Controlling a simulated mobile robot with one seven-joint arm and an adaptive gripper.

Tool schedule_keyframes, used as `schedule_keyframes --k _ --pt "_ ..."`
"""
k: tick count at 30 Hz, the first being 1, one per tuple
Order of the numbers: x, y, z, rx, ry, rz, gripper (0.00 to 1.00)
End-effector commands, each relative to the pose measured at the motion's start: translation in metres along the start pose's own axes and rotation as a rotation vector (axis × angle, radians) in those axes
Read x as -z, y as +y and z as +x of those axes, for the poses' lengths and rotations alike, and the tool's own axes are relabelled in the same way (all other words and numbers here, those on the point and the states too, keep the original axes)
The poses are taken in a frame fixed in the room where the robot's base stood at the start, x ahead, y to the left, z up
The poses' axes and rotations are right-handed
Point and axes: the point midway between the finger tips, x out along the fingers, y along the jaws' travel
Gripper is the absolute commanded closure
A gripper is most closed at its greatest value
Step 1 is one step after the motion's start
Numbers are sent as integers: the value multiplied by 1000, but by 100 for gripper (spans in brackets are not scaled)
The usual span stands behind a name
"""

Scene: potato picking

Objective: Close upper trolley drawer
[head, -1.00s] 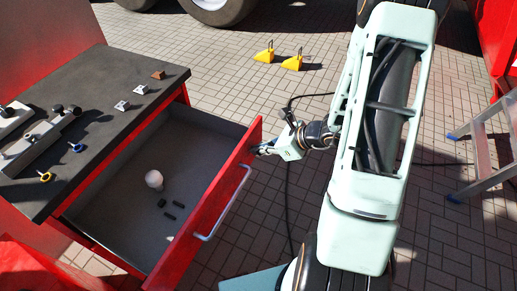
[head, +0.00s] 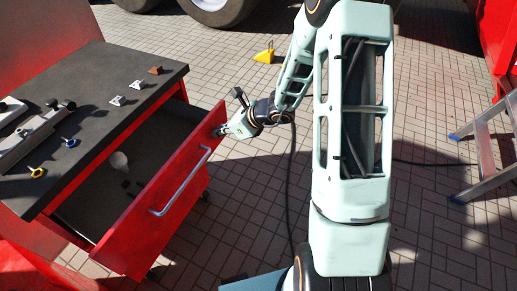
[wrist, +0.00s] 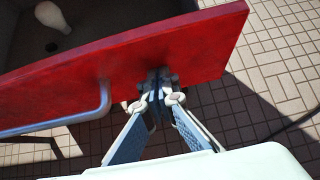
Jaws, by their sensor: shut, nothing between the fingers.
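The red trolley (head: 62,197) stands at the left with a dark grey top. Its upper drawer (head: 135,232) is partly open, with a red front and a grey bar handle (head: 180,184). In the wrist view the red drawer front (wrist: 150,57) crosses the picture, with the handle (wrist: 75,117) at the left. My gripper (head: 220,131) is at the far end of the drawer front, right of the handle in the wrist view. Its fingertips (wrist: 160,80) are together, empty and against the front or very close to it. Exact contact is hard to tell.
A white bulb-like object (head: 119,160) lies inside the drawer, and it also shows in the wrist view (wrist: 52,17). Small fittings and tools (head: 38,135) lie on the trolley top. A stepladder (head: 482,160) stands at the right. Open paving lies between.

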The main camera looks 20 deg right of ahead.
Motion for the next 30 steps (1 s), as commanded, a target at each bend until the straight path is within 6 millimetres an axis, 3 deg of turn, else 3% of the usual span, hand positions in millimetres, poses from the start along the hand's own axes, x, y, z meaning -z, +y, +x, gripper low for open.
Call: schedule_keyframes --k 6,15,22,30 --pt "-42 2 47 -3 -3 -4 100" --pt "-84 1 92 -2 -2 -1 100" --pt "-99 1 110 -1 -1 0 100" --pt "-106 0 115 0 -4 0 100"
